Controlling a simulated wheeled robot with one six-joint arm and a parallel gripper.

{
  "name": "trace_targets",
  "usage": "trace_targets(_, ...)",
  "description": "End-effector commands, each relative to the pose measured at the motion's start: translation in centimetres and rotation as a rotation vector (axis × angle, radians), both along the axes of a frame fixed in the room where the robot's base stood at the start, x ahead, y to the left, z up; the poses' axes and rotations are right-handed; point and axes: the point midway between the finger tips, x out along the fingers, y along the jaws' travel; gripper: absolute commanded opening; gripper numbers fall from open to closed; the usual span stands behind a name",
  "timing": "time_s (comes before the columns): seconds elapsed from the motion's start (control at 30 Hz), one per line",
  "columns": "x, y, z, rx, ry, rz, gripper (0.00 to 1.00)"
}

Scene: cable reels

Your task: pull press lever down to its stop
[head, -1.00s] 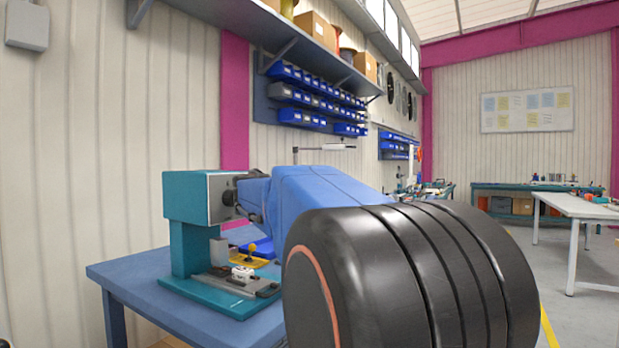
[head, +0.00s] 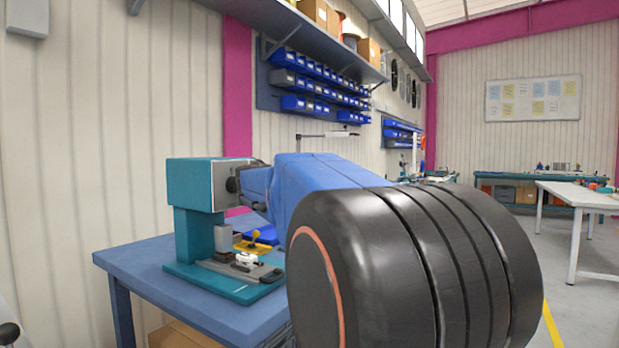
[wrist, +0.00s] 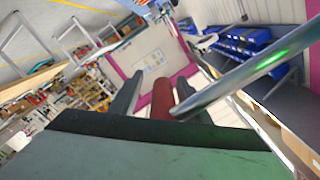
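The teal press (head: 192,235) stands on a blue bench, left of centre in the head view. A dark round hub (head: 234,184) shows on its head. My blue and black arm covers the area right of the hub and hides the lever and gripper there. In the wrist view, two grey fingers of my gripper (wrist: 155,95) lie on either side of a red grip (wrist: 162,98), which looks like the lever's handle. A shiny metal bar (wrist: 250,72) slants in from the right to near the grip. I cannot tell whether the fingers touch the grip.
The blue bench (head: 150,262) bears the press, with a yellow item (head: 255,240) behind its base. Blue bins (head: 320,85) hang on the wall under a shelf. A white table (head: 580,196) stands far right, with open floor before it.

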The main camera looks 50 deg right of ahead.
Motion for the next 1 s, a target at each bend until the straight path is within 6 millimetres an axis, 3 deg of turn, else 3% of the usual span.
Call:
trace_targets(0.17, 0.1, 1.1, -0.1, 0.002, 0.001, 0.004, 0.40)
trace_targets(1.0, -0.9, 12.2, 0.0, 0.000, 0.000, 0.004, 0.40)
